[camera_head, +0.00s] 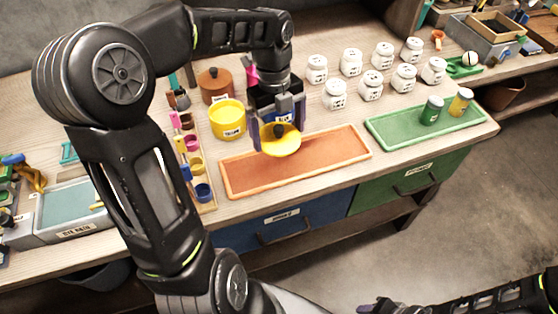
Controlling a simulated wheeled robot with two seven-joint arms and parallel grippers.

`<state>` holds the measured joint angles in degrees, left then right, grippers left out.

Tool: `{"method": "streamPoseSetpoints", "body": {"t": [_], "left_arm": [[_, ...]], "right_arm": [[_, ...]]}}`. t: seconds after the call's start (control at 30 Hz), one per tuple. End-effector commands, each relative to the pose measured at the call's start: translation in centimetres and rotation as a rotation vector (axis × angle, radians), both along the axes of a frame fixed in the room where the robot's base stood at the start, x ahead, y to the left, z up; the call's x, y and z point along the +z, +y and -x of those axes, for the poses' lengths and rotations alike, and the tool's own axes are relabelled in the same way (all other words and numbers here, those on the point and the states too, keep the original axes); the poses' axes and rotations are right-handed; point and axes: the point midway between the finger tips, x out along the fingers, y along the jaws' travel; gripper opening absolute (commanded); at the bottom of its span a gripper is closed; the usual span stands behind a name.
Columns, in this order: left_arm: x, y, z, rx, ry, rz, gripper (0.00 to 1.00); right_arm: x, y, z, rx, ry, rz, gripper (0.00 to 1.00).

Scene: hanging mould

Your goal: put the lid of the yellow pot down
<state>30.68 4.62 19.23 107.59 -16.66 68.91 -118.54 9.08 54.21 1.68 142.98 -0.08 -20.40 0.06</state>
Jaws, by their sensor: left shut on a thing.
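The yellow lid (283,147), with a dark knob, hangs in my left gripper (277,130), which is shut on it. The lid is over the back part of the orange tray (240,180); I cannot tell whether it touches the tray. The yellow pot (227,121) stands uncovered on the bench, left of the lid and behind the tray. My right gripper (382,309) shows only in part at the bottom edge, and its fingers are too cut off to read.
A brown lidded pot (214,87) stands behind the yellow pot. A rack of small coloured cups (194,165) is at the left. Several white jars (370,85) stand right of the gripper. A green tray (400,129) holds two jars. The orange tray is otherwise bare.

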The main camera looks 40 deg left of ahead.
Motion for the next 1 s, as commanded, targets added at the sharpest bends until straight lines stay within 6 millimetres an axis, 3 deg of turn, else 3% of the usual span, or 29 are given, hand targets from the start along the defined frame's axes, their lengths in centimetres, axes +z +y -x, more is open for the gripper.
{"method": "streamPoseSetpoints", "body": {"t": [0.3,0.67,1.0], "left_arm": [[-5.2,0.0,0.0,0.000,0.001,0.001,0.54],[-5.7,0.0,0.0,0.001,0.000,0.000,0.54],[-9.3,0.0,0.0,0.001,0.001,0.001,0.54]], "right_arm": [[0.1,0.0,0.0,0.000,0.000,0.000,0.36],[0.1,0.0,0.0,0.000,0.000,0.000,0.36],[0.2,0.0,0.0,0.000,0.000,0.000,0.36]]}}
